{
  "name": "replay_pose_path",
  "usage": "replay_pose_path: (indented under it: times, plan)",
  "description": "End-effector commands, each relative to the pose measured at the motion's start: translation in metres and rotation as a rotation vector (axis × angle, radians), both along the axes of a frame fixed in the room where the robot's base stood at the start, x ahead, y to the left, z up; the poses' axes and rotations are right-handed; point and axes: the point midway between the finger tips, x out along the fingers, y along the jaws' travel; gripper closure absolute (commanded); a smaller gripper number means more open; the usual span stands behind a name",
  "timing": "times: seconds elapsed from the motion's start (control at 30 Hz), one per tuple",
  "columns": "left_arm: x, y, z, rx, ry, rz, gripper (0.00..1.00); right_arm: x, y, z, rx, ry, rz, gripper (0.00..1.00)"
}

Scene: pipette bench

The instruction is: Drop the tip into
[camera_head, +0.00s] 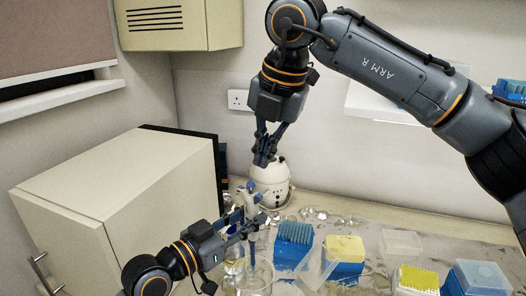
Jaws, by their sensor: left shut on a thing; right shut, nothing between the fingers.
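A pipette (250,196) with a white and blue top stands roughly upright in my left gripper (254,225), which is shut on it. Its lower part runs down toward a clear glass beaker (258,278); a tip is too small to make out there. My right gripper (263,161) points down above the pipette's top, shut and empty. I cannot tell whether it touches the pipette.
A round white vessel (271,178) stands behind the pipette. To the right are a blue tip rack (294,240), a yellow-topped blue box (345,249), a yellow tip rack (417,279) and a blue box (481,277). A large beige cabinet (120,190) borders the left.

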Motion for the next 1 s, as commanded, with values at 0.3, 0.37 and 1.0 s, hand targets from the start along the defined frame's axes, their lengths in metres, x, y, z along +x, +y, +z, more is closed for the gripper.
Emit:
replay_pose_path:
  times: [0.3,0.37,1.0]
  plan:
    - [0.000,0.000,0.001,-0.001,-0.001,0.000,1.00,-0.001,0.000,-0.028,0.000,0.002,0.000,1.00]
    - [0.000,0.000,0.001,-0.001,-0.001,0.000,1.00,-0.001,0.000,-0.034,-0.001,0.002,0.000,1.00]
    - [0.000,0.000,0.001,-0.001,-0.001,0.000,1.00,-0.001,0.001,-0.062,0.001,0.002,0.000,1.00]
